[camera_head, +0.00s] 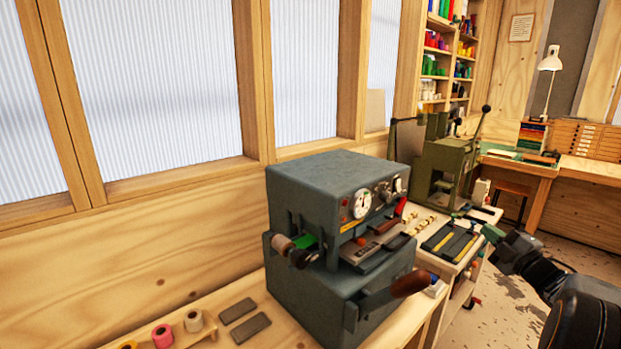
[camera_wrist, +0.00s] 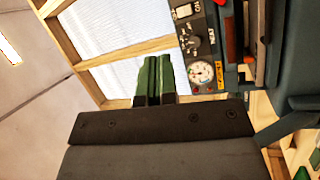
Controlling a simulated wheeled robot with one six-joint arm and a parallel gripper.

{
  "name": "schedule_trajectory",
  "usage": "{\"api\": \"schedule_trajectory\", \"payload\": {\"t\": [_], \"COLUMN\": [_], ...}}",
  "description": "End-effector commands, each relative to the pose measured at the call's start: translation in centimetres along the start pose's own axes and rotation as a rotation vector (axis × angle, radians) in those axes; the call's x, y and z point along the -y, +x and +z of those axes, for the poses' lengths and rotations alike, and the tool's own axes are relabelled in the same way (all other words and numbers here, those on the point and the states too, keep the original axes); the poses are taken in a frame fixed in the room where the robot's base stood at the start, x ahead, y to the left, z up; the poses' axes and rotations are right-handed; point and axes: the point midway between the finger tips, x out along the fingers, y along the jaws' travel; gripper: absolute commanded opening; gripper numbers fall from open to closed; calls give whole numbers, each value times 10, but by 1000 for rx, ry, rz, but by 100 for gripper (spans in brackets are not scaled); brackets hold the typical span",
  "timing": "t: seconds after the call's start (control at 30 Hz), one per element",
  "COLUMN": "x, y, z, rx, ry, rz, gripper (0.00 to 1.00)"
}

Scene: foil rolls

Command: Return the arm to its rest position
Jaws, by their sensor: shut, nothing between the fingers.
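My gripper (camera_head: 490,234) shows at the right in the head view, with the dark arm reaching in from the lower right corner. It is held out to the right of the grey-blue machine (camera_head: 340,190), above or near the bench with the tool tray. In the wrist view the green fingers of my gripper (camera_wrist: 153,78) lie side by side, shut, with nothing seen between them. The machine's gauge face (camera_wrist: 200,70) is just right of the fingers in that view. I cannot tell the exact gap between the fingers and the bench things.
A green press (camera_head: 445,160) with a lever stands behind the machine. The machine's brown handle (camera_head: 409,284) sticks out toward the right. Foil rolls (camera_head: 162,335) stand on the bench at lower left. Open floor (camera_head: 500,310) lies right of the bench.

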Motion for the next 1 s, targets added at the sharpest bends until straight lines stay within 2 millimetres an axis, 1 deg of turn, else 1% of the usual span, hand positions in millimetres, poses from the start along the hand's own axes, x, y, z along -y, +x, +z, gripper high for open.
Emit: {"api": "schedule_trajectory", "payload": {"t": [0.03,0.17,0.2,0.27,0.3,0.37,0.4,0.47,0.5,0.57,0.67,0.7,0.77,0.8,0.87,0.9,0.97,1.0], "x": [5,14,17,24,29,40,48,63,73,90,120,132,149,158,170,176,183,186], "y": [-2,-13,-18,-26,-33,-44,-52,-65,-74,-88,-111,-120,-133,-141,-152,-159,-167,-171], "z": [11,41,50,60,65,68,66,56,46,25,-26,-52,-93,-120,-158,-183,-217,-237], "rx": [69,283,362,493,589,739,837,976,1067,1193,1388,1456,1547,1593,1644,1664,1673,1660], "ry": [29,120,156,223,275,366,432,532,602,708,887,958,1056,1110,1178,1213,1251,1267], "rz": [-6,-15,-17,-22,-25,-33,-40,-56,-70,-98,-171,-211,-282,-334,-411,-463,-538,-581], "gripper": [0,0,0,0,0,0,0,0,0,0,0,0,0,0,0,0,0,0]}}
